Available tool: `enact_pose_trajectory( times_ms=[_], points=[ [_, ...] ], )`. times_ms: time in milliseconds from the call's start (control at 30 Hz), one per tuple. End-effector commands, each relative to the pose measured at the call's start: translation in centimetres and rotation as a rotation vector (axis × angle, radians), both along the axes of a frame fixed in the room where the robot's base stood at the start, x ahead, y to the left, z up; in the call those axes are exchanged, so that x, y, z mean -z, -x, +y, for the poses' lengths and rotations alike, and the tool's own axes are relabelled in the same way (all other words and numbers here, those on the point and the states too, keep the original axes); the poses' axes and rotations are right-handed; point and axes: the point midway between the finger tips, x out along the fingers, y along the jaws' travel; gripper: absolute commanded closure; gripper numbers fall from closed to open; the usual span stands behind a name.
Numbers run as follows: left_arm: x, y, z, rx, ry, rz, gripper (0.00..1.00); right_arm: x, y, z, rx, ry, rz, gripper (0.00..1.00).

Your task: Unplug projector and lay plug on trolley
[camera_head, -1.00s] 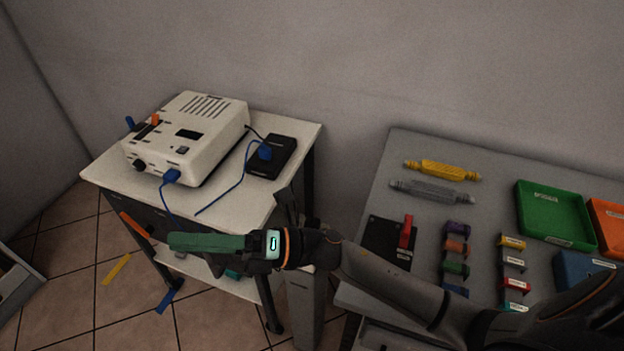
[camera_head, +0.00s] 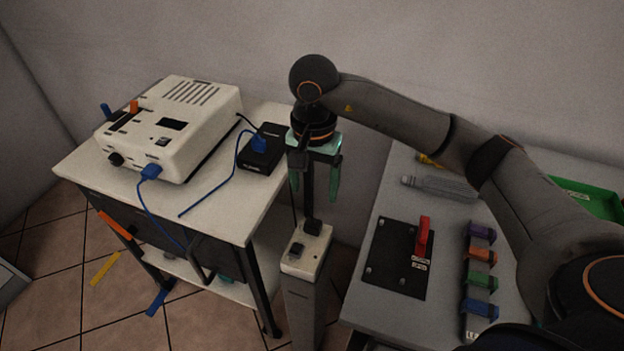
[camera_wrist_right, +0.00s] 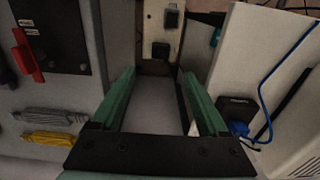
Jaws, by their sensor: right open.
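A white box-shaped device (camera_head: 180,118) with top vents stands on the white-topped trolley (camera_head: 215,212); I cannot read a name on it. A blue plug (camera_head: 151,172) sits in its front, with a blue cable hanging down. Another blue plug (camera_head: 259,145) sits on a black box (camera_head: 262,160) beside it. Between trolley and bench stands a pale post (camera_head: 303,275) with two black plug-like pieces (camera_head: 313,228) on top. My right gripper (camera_head: 314,194) is open and empty, green fingers pointing down above the post. The post also shows beyond the fingers in the right wrist view (camera_wrist_right: 147,30).
The grey bench (camera_head: 375,305) at right holds a black panel with a red lever (camera_head: 422,238), several coloured clips (camera_head: 480,257), a grey connector (camera_head: 440,187) and a green tray (camera_head: 590,200). The trolley's front top is mostly clear. A dark upright piece stands behind the post.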

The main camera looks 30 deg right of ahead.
Motion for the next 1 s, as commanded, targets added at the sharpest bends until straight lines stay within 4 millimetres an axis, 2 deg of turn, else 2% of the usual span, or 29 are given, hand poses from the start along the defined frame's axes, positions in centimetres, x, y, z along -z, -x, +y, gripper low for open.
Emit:
enact_pose_trajectory(
  times_ms=[300, 500, 700, 1000],
  points=[
    [0.4, 0.1, 0.0, 0.002, -0.001, 0.005, 1.00, 6.2, 0.2, 0.1, 0.001, -0.004, 0.006, 0.22],
    [0.6, 0.1, -0.1, 0.004, -0.002, 0.008, 1.00, 9.4, 0.1, 0.1, 0.001, -0.005, 0.005, 0.22],
    [0.5, -0.1, -0.2, 0.006, -0.001, 0.007, 1.00, 11.0, 0.1, 0.1, 0.000, -0.005, 0.002, 0.22],
    [0.5, -0.2, -0.2, 0.007, -0.001, 0.003, 1.00, 11.2, 0.0, 0.1, 0.000, -0.006, 0.001, 0.22]
  ],
)
